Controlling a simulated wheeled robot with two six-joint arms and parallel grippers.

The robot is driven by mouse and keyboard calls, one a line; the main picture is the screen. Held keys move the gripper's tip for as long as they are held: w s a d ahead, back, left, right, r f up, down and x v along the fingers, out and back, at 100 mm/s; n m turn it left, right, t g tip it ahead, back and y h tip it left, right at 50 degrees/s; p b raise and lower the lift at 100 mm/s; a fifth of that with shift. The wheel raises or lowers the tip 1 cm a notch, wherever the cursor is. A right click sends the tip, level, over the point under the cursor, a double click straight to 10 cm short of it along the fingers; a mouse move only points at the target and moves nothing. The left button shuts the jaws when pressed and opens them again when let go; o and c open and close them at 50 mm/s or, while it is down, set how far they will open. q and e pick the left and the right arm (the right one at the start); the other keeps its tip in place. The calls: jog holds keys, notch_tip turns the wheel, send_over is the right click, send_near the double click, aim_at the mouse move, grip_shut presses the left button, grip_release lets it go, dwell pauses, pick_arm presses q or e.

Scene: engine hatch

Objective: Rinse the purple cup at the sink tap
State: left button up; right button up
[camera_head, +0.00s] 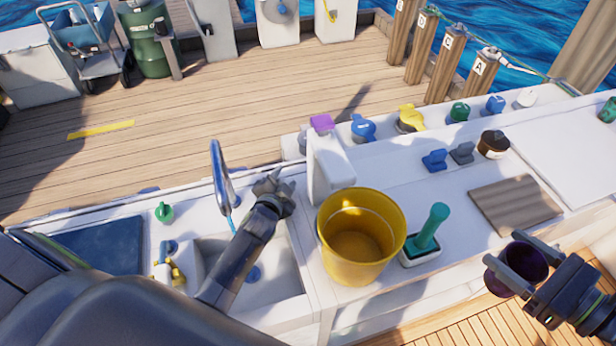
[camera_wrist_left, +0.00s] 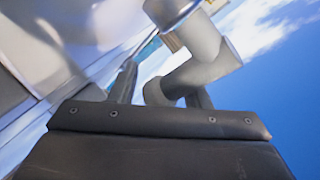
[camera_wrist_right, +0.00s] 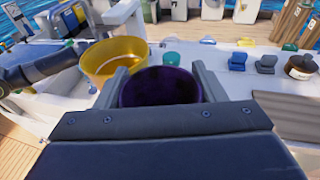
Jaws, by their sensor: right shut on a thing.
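The purple cup (camera_head: 528,262) is in my right gripper (camera_head: 512,262), which is shut on it with one finger on each side. The cup is at the right, past the counter's front edge and away from the sink; it also shows in the right wrist view (camera_wrist_right: 160,87). The sink basin (camera_head: 278,262) is at the left of the counter.
A yellow bucket (camera_head: 362,270), a white bottle with purple cap (camera_head: 328,165) and a green-handled brush (camera_head: 430,230) stand between sink and cup. A brown board (camera_head: 515,205) lies at the right. A yellow and blue item (camera_head: 170,268) sits by the basin's left.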

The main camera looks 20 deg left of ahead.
pick_arm(q)
jog(key=shift+o, duration=0.8)
jog(key=shift+a, duration=0.1)
pick_arm(e)
jog(key=shift+w, duration=0.1)
pick_arm(q)
jog(key=shift+s+r, duration=0.1)
jog(key=shift+s, duration=0.05)
pick_arm(e)
jog(key=shift+r, duration=0.1)
notch_tip(320, 180, up, 2)
jog(key=shift+p, duration=1.1)
pick_arm(q)
jog(key=v, duration=1.1)
jog(key=shift+s, duration=0.3)
